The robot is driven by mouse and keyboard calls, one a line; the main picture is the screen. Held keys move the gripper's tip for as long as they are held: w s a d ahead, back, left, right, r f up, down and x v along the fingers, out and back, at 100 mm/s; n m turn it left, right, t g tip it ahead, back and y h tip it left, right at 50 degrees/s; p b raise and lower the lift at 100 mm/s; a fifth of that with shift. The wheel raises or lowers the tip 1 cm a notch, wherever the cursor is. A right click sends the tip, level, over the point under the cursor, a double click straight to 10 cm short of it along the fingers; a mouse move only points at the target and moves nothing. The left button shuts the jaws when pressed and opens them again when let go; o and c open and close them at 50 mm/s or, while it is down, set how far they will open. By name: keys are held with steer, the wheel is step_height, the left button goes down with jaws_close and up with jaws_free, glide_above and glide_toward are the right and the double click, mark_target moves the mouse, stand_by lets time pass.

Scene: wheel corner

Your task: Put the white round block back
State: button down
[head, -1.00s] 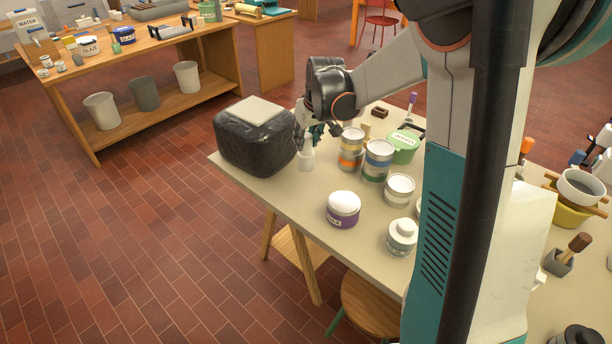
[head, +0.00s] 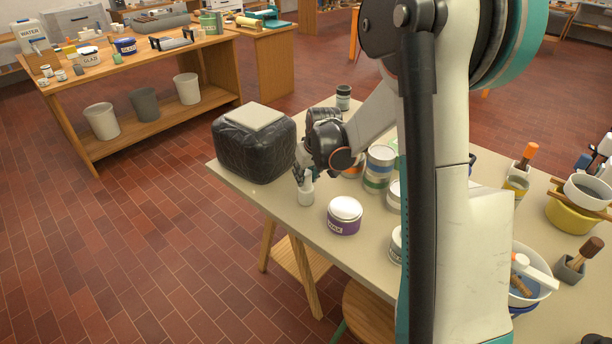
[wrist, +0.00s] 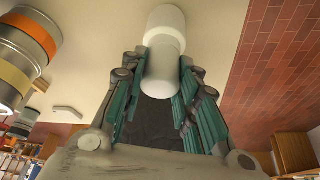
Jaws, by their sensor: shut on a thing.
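The white round block (head: 306,194) is a small pale cylinder near the left edge of the table, in front of the black wrapped bundle. My gripper (head: 303,177) is above it and closed around its upper part. In the wrist view the block (wrist: 166,28) sits between the two teal fingers of my gripper (wrist: 163,62), its wider end beyond the fingertips. I cannot tell whether its base touches the table.
The black wrapped bundle (head: 254,152) with a pale square slab on top is just behind. A purple-labelled jar (head: 345,215) stands to the right, with striped cans (head: 378,168) behind it. The tabletop (head: 279,212) is clear at the front left; the table edge is close.

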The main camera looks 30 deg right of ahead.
steer(key=shift+f, duration=0.1)
steer(key=c, duration=1.2)
jaws_free()
steer(key=p+v, duration=0.1)
steer(key=v, duration=0.3)
steer(key=p+v, duration=0.2)
steer(key=v, duration=0.3)
steer(key=p+v, duration=0.2)
steer(key=v, duration=0.2)
steer(key=shift+s+a, duration=0.3)
steer(key=shift+s, duration=0.2)
steer(key=s+a+r+n+t, duration=0.1)
steer(key=s+a+r+n, duration=0.1)
steer(key=s+a+r, duration=0.75)
steer(key=s+a, duration=0.1)
steer(key=s, duration=0.3)
steer(key=s+a+m+t, duration=0.1)
steer(key=s, duration=0.4)
steer(key=s+a+m, duration=0.1)
steer(key=s, duration=0.4)
steer(key=shift+a+t, duration=0.15)
steer(key=shift+t, duration=0.15)
